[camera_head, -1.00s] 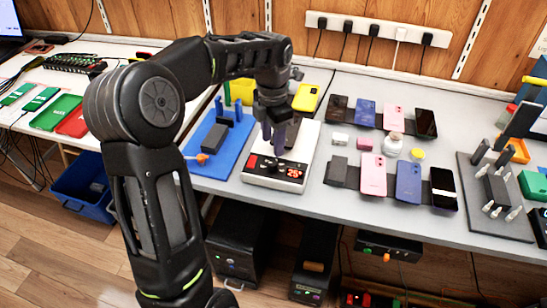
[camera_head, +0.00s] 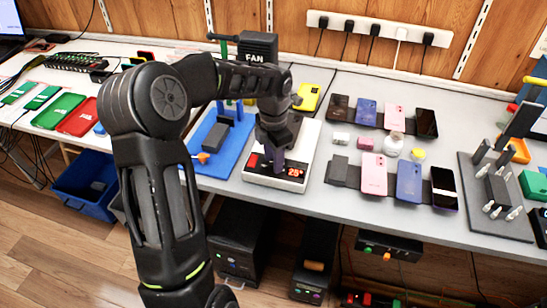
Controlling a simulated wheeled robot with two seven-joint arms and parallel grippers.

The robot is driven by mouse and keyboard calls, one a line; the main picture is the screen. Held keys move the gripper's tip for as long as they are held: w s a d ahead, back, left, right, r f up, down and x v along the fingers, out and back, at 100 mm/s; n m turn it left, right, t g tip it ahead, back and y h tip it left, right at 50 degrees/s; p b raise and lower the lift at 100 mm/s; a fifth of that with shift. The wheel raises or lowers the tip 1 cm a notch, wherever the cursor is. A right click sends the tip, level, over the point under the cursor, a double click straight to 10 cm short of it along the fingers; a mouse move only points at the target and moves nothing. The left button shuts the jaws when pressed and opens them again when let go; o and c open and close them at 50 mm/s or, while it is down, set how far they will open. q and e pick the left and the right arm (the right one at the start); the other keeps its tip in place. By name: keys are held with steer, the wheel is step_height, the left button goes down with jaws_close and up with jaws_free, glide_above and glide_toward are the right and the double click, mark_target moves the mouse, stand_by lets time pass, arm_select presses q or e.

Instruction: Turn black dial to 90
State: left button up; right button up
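A white heating plate unit (camera_head: 308,146) stands on the bench with a black front panel (camera_head: 278,171). The panel has a red switch at its left and a red display (camera_head: 295,172) that reads 25. My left gripper (camera_head: 272,166) points down over the front panel, between the red switch and the display. The black dial is not clearly visible; the fingers cover that part of the panel. I cannot tell whether the fingers touch or grip anything. My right gripper is not in view.
Two rows of phones (camera_head: 374,175) lie to the right of the unit. A blue mat (camera_head: 215,167) with a small fixture lies to its left. A black box marked FAN (camera_head: 257,47) stands behind my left arm. A dark fixture plate (camera_head: 493,228) is at the far right.

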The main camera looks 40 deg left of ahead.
arm_select(q)
jaws_close()
